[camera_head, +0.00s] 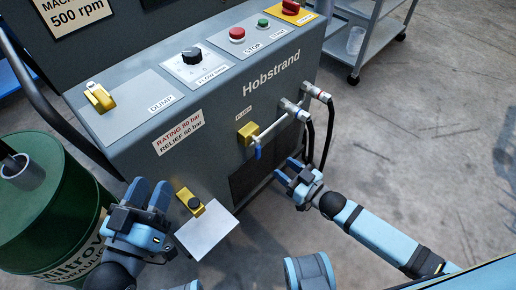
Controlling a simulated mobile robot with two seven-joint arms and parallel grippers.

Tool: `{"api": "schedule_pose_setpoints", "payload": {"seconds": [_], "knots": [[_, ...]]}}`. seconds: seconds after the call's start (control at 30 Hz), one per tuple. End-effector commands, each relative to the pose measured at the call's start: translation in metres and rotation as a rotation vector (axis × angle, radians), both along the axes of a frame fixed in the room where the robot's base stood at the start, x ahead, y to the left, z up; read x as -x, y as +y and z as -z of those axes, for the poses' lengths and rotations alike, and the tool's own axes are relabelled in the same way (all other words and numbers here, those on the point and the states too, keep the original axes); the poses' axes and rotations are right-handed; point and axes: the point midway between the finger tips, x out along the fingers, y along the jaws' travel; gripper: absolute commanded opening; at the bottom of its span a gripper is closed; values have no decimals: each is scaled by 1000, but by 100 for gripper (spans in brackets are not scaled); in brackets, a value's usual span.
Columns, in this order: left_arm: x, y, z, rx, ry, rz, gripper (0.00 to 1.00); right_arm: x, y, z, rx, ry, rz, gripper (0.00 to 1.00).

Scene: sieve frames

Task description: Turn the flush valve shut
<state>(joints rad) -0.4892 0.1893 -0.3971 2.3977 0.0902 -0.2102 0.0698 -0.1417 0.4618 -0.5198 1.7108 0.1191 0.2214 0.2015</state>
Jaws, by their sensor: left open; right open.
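A brass valve block (248,132) sits on the front of the grey machine, with a pipe running right from it to metal fittings. A small blue lever (258,151) hangs down from the pipe beside the block. My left gripper (151,192) is open and empty at lower left, left of another brass fitting with a black knob (193,202).
The top panel holds a yellow dump lever (98,97), a black flow knob (191,56), red stop (237,34) and green start (263,23) buttons, and a red switch (290,7). A green drum (40,205) stands left.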

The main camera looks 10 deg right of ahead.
Motion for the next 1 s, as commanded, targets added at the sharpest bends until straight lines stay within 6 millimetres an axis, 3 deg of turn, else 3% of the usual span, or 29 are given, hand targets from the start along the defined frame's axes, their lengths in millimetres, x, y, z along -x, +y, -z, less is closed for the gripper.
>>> {"api": "schedule_pose_setpoints", "payload": {"seconds": [0.23, 0.43, 0.6, 0.93, 1.0], "knots": [[4, -6, -17, 64, -95, 27, 43, -47, 31, 2, -1, -3, 0, 47], [2, -7, -1, 42, -44, 38, 43, -74, 49, 2, -1, -2, 0, 47], [1, -8, 4, 33, -24, 43, 43, -85, 57, 1, 0, 0, 0, 47], [1, -8, 5, 29, -17, 45, 43, -87, 58, 0, 1, 1, 0, 47], [1, -8, 5, 30, -17, 45, 43, -87, 58, 0, 1, 1, 0, 31]]}}
